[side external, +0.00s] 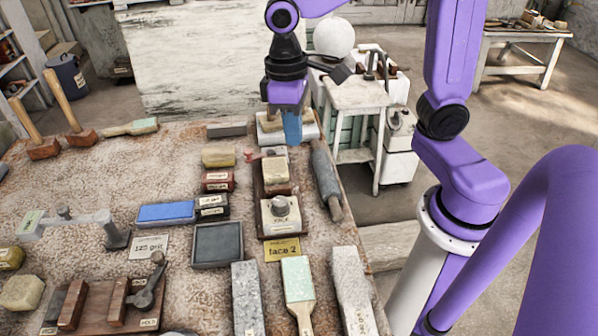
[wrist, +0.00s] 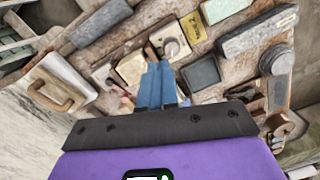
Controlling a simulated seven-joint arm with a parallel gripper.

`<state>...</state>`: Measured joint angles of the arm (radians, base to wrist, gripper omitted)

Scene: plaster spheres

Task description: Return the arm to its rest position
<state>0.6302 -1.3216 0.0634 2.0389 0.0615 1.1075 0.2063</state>
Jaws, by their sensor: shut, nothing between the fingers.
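My gripper (side external: 292,128) hangs from the purple arm above the far right part of the table (side external: 120,182). Its blue fingers are shut with nothing between them. In the wrist view the closed blue fingers (wrist: 157,80) point over the bench tools. Below and in front of it in the side view is a dark wooden stand with a pale block (side external: 275,172) on it, close to the fingertips in the picture. The exact height of the gripper over the table cannot be told.
A grey cylinder (side external: 326,178) lies along the right table edge. A blue block (side external: 166,212), a dark slab (side external: 218,245) and mallets (side external: 72,112) crowd the table. Bare floor lies to the right.

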